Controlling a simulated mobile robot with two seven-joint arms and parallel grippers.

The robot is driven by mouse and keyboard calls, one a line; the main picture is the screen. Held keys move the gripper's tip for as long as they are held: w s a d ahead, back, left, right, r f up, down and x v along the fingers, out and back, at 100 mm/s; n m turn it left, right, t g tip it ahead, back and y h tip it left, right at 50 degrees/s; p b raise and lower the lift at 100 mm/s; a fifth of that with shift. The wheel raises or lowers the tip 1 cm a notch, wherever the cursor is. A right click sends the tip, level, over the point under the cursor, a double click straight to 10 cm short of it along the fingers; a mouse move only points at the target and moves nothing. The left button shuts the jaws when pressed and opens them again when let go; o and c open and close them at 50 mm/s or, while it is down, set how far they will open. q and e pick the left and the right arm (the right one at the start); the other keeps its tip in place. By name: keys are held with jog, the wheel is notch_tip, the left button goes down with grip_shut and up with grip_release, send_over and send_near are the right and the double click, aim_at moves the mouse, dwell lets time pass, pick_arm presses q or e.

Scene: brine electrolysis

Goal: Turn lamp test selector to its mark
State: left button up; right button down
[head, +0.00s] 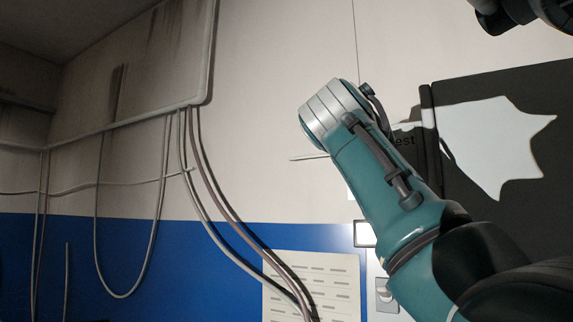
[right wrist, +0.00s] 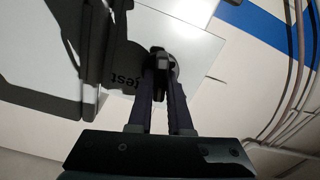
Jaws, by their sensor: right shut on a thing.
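The lamp test selector (right wrist: 159,62) is a small dark knob on a pale panel plate (right wrist: 195,50) in the right wrist view. The end of a printed label, "test", shows upside down to the left of the knob. My right gripper (right wrist: 164,78) is shut on the selector, its two dark fingers reaching to the plate. The selector's mark and pointer cannot be made out. My left gripper is not in view.
Grey cables (head: 215,205) hang along the white and blue wall at left. A slotted white panel (head: 315,285) is low in the middle. A switch plate (head: 385,294) is beside my right arm.

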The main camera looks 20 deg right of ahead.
jog(key=n, duration=0.3)
jog(key=shift+a+n, duration=0.1)
jog(key=shift+n, duration=1.3)
jog(key=c, duration=0.8)
grip_release()
jog(key=shift+w, duration=0.1)
jog(key=shift+c, duration=0.2)
